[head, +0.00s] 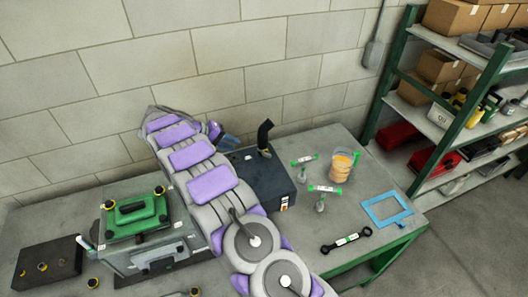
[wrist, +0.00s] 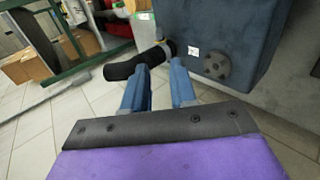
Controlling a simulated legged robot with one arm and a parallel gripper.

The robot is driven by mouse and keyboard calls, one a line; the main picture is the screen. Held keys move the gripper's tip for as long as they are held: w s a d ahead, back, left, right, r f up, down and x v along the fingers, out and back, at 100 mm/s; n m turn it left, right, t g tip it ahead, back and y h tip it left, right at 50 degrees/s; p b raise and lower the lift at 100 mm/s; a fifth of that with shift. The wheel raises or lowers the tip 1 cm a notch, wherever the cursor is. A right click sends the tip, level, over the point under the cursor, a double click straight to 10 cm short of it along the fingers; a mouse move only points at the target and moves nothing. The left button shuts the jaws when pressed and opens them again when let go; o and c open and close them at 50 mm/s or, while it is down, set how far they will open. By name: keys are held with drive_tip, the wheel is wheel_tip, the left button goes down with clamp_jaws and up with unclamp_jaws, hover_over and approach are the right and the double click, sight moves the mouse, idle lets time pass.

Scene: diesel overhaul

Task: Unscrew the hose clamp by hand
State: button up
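A black bent hose (head: 264,132) rises from a dark blue box (head: 265,180) on the bench; in the wrist view the hose (wrist: 130,68) meets the box (wrist: 225,30). A small yellowish band, seemingly the hose clamp (wrist: 170,48), sits at the hose's end against the box; its screw is too small to make out. My gripper (head: 229,141) is left of the hose in the head view. In the wrist view its two blue fingers (wrist: 161,66) stand apart, pointing at the hose end. The gap between them looks empty, and I cannot tell whether either finger touches the hose.
A green-topped engine part (head: 135,215) and a dark block (head: 47,262) stand at the left. Right of the box are green-tagged parts (head: 325,189), a beaker of amber liquid (head: 342,167), a black wrench (head: 346,239) and a blue frame (head: 387,210). Shelves (head: 455,110) stand far right.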

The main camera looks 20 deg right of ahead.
sight(263, 154)
drive_tip(key=x, duration=1.5)
drive_tip(key=shift+s+d+r, duration=0.1)
drive_tip(key=shift+d+r, duration=0.1)
drive_tip(key=shift+r, duration=0.05)
drive_tip(key=shift+f, duration=0.25)
drive_tip(key=shift+a+f, duration=0.15)
drive_tip(key=shift+f, duration=0.15)
drive_tip(key=shift+d+f, duration=0.1)
drive_tip(key=shift+d, duration=0.4)
drive_tip(key=shift+c, duration=0.3)
drive_tip(key=shift+d, duration=0.2)
drive_tip(key=shift+c, duration=0.8)
clamp_jaws()
drive_tip(key=shift+a, duration=0.1)
